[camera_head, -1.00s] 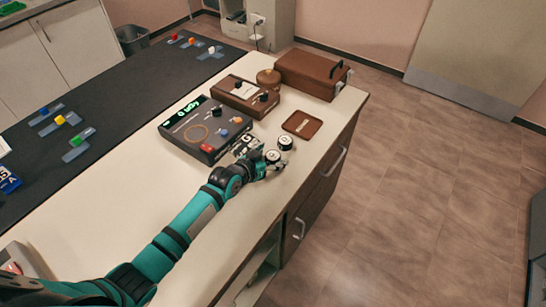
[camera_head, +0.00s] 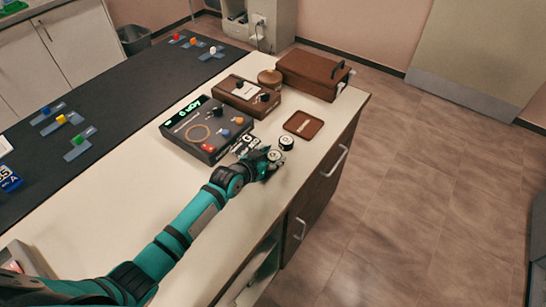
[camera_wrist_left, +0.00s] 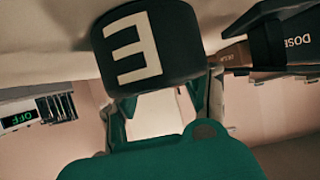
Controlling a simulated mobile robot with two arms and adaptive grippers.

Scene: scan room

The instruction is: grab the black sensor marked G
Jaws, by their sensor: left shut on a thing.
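My left gripper (camera_head: 272,165) is at the front right part of the counter, shut on a black cylinder with a pale top (camera_head: 274,155). In the left wrist view this black sensor (camera_wrist_left: 150,45) fills the top middle, between the fingers, and its large pale letter reads as an E turned upside down. A second round sensor with a pale top (camera_head: 287,143) stands just beyond it. A black-and-white piece that seems marked G (camera_head: 249,138) is just behind the gripper, partly hidden by it. My right gripper is not in view.
A dark meter box with a green display (camera_head: 206,129) stands behind the gripper. A brown tray (camera_head: 303,124) lies beyond the sensors, near the counter's right edge. A brown case (camera_head: 311,75) and a smaller brown box (camera_head: 245,95) are at the back.

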